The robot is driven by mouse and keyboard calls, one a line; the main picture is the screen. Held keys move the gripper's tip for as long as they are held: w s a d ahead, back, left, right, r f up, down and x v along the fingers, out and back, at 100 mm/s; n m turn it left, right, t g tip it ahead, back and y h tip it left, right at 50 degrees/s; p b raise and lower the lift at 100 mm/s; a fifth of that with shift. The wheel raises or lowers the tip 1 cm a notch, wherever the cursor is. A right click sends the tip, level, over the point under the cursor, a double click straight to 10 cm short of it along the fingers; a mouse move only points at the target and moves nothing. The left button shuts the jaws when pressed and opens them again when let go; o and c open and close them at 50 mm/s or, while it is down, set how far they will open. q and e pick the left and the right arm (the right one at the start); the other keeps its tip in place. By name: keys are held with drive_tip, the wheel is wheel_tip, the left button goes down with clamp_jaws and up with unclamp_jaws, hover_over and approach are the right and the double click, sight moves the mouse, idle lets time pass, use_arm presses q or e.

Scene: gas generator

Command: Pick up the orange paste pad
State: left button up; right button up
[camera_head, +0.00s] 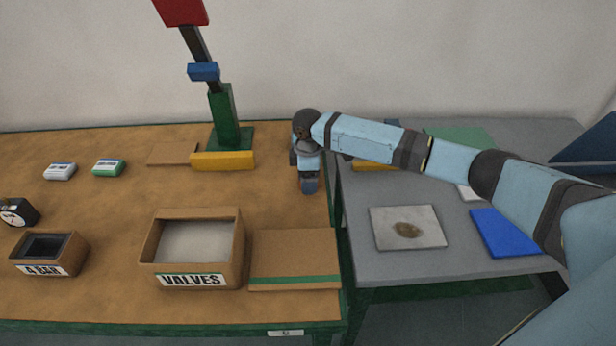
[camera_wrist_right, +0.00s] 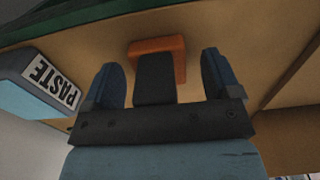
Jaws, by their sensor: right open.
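The orange paste pad (camera_wrist_right: 178,45) shows in the right wrist view as an orange block on the brown table top. It lies between and just beyond the finger tips of my right gripper (camera_wrist_right: 160,62). A dark block in the middle hides part of the pad; I cannot tell whether it belongs to the pad or the gripper. The fingers are apart, and no contact with the pad is visible. In the head view my right gripper (camera_head: 309,185) points down over the right edge of the brown table, and the pad is hidden there. My left gripper is not in view.
A blue box labelled PASTE (camera_wrist_right: 45,90) stands close at the left in the wrist view. A grey table (camera_head: 370,262) adjoins at right.

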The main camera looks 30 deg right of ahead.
drive_tip(key=shift+r, duration=0.1)
drive_tip(key=c, duration=1)
wheel_tip(320, 180, up, 20)
drive_tip(key=shift+p, duration=1.05)
drive_tip(key=shift+o, duration=0.3)
